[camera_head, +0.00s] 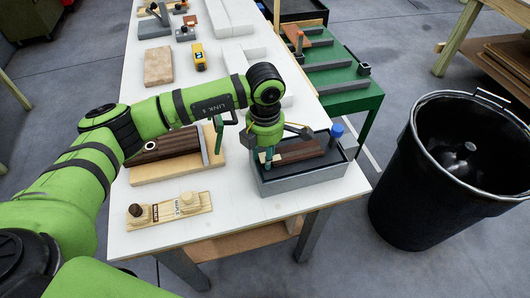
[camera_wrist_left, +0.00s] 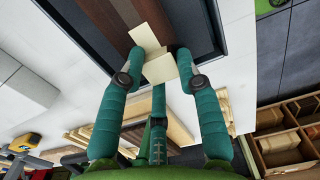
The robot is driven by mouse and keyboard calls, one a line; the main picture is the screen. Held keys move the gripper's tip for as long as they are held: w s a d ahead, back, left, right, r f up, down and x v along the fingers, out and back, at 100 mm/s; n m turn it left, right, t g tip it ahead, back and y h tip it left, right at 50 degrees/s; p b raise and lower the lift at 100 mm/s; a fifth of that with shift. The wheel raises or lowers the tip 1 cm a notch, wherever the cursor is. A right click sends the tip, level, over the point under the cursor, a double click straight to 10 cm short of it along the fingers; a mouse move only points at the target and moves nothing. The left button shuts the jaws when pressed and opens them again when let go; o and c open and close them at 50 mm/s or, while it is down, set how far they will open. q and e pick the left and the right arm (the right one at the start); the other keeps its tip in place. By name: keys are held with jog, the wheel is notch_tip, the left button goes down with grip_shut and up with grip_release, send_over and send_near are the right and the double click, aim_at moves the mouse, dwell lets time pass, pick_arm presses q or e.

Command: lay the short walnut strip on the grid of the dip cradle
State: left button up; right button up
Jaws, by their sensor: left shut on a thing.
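My left gripper (camera_head: 265,158) points down over the near left end of the grey dip cradle (camera_head: 300,182) at the table's right front. In the left wrist view the gripper (camera_wrist_left: 160,62) is shut with pale pieces between its fingertips. The pale piece appears to be the end of the short walnut strip (camera_head: 299,150), whose dark brown length runs over the cradle. The strip also shows in the left wrist view (camera_wrist_left: 112,22). I cannot tell whether it touches the grid, which is mostly hidden beneath. My right gripper is not in view.
A blue knob (camera_head: 337,130) stands at the cradle's back right corner. A pale board with dark strips (camera_head: 175,165) lies left of it, and a small board with knobs (camera_head: 170,208) in front. A black bin (camera_head: 410,205) stands right of the table.

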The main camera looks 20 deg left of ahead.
pick_arm(q)
jog(key=shift+f, duration=0.1)
dwell(0.3)
jog(key=o, duration=0.9)
notch_tip(320, 180, up, 12)
jog(key=shift+r, duration=0.1)
